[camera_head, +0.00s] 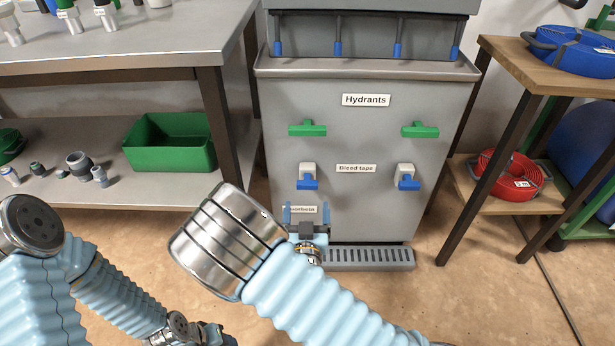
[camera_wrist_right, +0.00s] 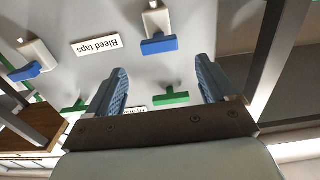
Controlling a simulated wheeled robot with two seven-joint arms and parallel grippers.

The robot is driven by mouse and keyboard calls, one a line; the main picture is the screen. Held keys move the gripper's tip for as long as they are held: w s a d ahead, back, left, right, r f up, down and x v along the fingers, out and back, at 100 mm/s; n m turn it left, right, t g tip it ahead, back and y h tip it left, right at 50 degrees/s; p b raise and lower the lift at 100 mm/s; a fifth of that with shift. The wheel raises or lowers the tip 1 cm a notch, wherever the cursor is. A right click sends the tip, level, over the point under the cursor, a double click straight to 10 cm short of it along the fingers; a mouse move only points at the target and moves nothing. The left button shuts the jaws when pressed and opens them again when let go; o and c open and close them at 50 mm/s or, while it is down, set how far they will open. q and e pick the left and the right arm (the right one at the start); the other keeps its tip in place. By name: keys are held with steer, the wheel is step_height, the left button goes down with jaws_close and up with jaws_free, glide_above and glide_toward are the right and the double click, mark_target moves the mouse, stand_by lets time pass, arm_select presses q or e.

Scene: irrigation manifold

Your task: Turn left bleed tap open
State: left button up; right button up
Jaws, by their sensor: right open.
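The left bleed tap (camera_head: 307,178) has a pale body and a blue handle, mounted on the grey panel left of the "Bleed taps" label. Its blue handle lies crosswise. In the right wrist view, which is upside down, this tap (camera_wrist_right: 160,44) shows at the top, beyond the fingertips. My right gripper (camera_head: 306,213) is open and empty just below the tap, its blue fingers apart; they also show in the wrist view (camera_wrist_right: 160,85). It does not touch the tap. My left gripper (camera_head: 212,335) is partly in view at the bottom edge; its jaws are unclear.
The right bleed tap (camera_head: 407,178) is on the same panel. Green hydrant handles (camera_head: 307,129) (camera_head: 420,131) sit above. A grated tray (camera_head: 370,257) juts out at the panel's foot. A metal bench (camera_head: 130,45) stands left, a wooden shelf (camera_head: 515,62) right.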

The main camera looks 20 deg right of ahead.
mark_target(307, 184)
steer(key=x, duration=1.2)
steer(key=shift+w+f, duration=0.1)
steer(key=shift+w, duration=0.05)
steer(key=shift+c, duration=0.4)
steer(key=c, duration=0.9)
